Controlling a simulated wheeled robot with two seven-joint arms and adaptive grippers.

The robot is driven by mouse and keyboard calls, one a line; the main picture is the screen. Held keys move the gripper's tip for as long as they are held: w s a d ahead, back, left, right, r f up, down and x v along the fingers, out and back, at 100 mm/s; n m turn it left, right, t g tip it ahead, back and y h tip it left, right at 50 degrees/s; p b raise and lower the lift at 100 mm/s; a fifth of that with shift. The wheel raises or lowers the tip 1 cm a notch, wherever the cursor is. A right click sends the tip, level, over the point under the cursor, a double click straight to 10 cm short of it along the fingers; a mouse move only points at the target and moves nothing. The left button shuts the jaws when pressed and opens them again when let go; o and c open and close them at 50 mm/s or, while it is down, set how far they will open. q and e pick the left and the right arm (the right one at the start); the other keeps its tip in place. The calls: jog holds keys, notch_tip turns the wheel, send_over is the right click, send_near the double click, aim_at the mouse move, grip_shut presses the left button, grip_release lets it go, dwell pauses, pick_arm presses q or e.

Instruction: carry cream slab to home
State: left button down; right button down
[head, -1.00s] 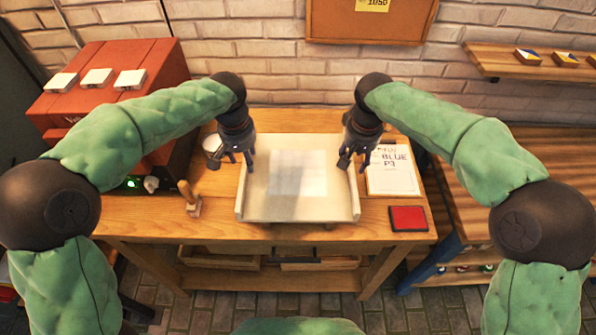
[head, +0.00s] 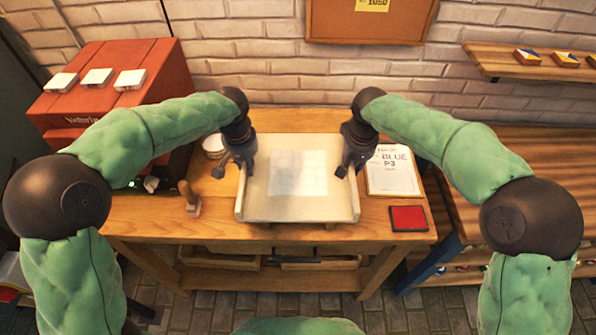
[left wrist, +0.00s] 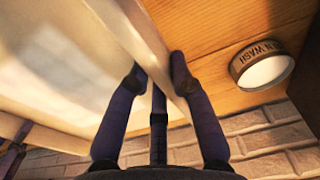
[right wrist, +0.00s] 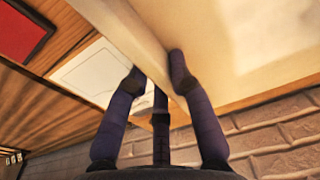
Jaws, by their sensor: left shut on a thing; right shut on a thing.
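The cream slab (head: 298,213) is a shallow, tray-like piece with raised side walls, lying on the wooden workbench. A paler square (head: 298,172) with faint lines shows on its surface. My left gripper (head: 235,168) is shut on the slab's left wall, with one finger on each side of the wall (left wrist: 150,38) in the left wrist view. My right gripper (head: 352,165) is shut on the right wall in the same way, and that wall (right wrist: 138,30) shows in the right wrist view. I cannot tell any gap beneath the slab.
A round "WASH" tin (left wrist: 262,66) stands left of the slab. A wooden-handled stamp (head: 190,198) is at front left, near a red machine (head: 105,85). A lettered sheet (head: 392,172) and a red pad (head: 408,218) lie close on the right. A brick wall is behind.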

pick_arm(q)
jog(key=shift+w+r, duration=0.15)
jog(key=shift+r, duration=0.05)
pick_arm(e)
jog(key=shift+w+r, duration=0.15)
jog(key=shift+r, duration=0.05)
pick_arm(q)
jog(key=shift+r, duration=0.2)
pick_arm(e)
jog(key=shift+r, duration=0.2)
